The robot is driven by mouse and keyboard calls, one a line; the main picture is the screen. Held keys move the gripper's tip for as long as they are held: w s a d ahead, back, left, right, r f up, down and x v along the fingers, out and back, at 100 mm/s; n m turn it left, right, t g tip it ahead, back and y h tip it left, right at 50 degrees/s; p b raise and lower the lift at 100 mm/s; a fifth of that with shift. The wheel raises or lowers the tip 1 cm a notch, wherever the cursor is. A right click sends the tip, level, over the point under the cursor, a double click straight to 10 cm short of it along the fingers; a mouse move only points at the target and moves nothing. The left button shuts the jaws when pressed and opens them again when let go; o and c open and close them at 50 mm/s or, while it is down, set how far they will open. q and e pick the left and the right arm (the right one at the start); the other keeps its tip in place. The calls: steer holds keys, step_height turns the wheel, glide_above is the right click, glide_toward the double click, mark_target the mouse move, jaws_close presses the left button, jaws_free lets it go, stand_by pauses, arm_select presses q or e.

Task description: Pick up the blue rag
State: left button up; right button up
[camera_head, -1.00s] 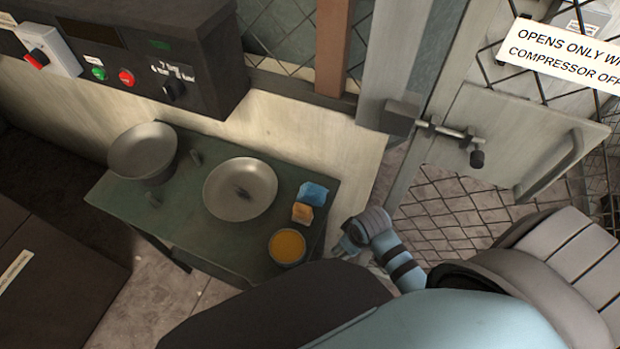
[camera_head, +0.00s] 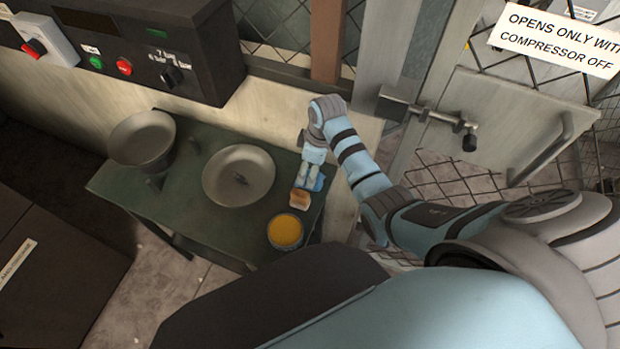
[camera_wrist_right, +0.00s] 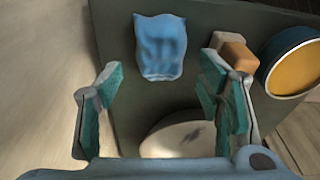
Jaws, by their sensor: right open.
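The blue rag (camera_head: 318,183) lies on the right side of the green table, mostly covered by my right gripper in the head view. In the right wrist view the blue rag (camera_wrist_right: 160,46) lies crumpled and flat, ahead of the fingertips and between their lines. My right gripper (camera_head: 309,176) is over the rag from above, its fingers pointing down. In the wrist view the gripper (camera_wrist_right: 158,82) is open with nothing between its fingers. My left gripper is not in view.
A tan and orange block (camera_head: 300,198) sits close beside the rag. A round tin of orange stuff (camera_head: 285,231) stands nearer. A shallow metal bowl (camera_head: 238,176) and a deeper bowl (camera_head: 143,138) are to the left. A mesh gate (camera_head: 510,120) stands right.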

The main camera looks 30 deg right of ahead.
step_height(320, 180, down, 4)
steer(key=shift+w+a+f+b, duration=0.1)
steer(key=shift+w+b, duration=0.05)
steer(key=shift+b, duration=0.3)
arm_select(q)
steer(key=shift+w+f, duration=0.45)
arm_select(e)
steer(key=c, duration=1.1)
steer(key=shift+c, duration=0.2)
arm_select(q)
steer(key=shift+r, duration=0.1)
arm_select(e)
steer(key=shift+r, duration=0.2)
